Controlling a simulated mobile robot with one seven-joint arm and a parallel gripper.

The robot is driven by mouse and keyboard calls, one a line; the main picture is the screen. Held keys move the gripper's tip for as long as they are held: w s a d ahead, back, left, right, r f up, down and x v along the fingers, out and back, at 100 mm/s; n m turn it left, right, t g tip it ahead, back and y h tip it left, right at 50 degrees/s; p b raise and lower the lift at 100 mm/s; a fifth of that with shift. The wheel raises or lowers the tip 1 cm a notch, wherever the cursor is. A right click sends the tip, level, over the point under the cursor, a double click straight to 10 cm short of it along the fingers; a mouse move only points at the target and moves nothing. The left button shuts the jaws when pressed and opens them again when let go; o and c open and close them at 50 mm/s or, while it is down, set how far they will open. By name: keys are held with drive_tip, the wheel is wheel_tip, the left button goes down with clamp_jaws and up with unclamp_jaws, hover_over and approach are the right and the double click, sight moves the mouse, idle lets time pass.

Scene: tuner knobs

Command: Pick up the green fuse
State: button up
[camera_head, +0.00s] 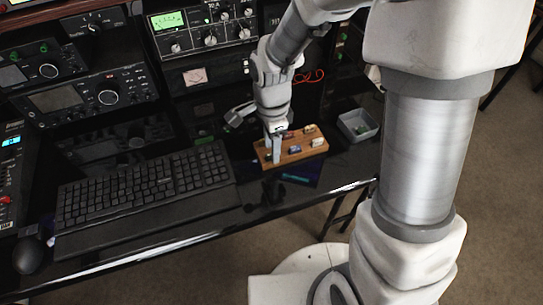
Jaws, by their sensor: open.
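A wooden block (308,151) lies on the black desk to the right of the keyboard and holds several small fuses. A small dark green spot (268,157) at its left front end looks like the green fuse, mostly hidden by my gripper. My gripper (273,159) points down over this left end, its fingers open and low around or beside that spot. I cannot tell whether they touch it. A blue fuse (294,149) and a whitish fuse (317,142) sit farther right on the block.
A grey open bin (358,124) stands right of the block. A black keyboard (145,190) and a mouse (29,255) lie to the left. Radio equipment (85,95) lines the back. The glossy desk in front of the block is mostly clear.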

drive_tip(key=shift+f, duration=0.85)
clamp_jaws()
idle(0.8)
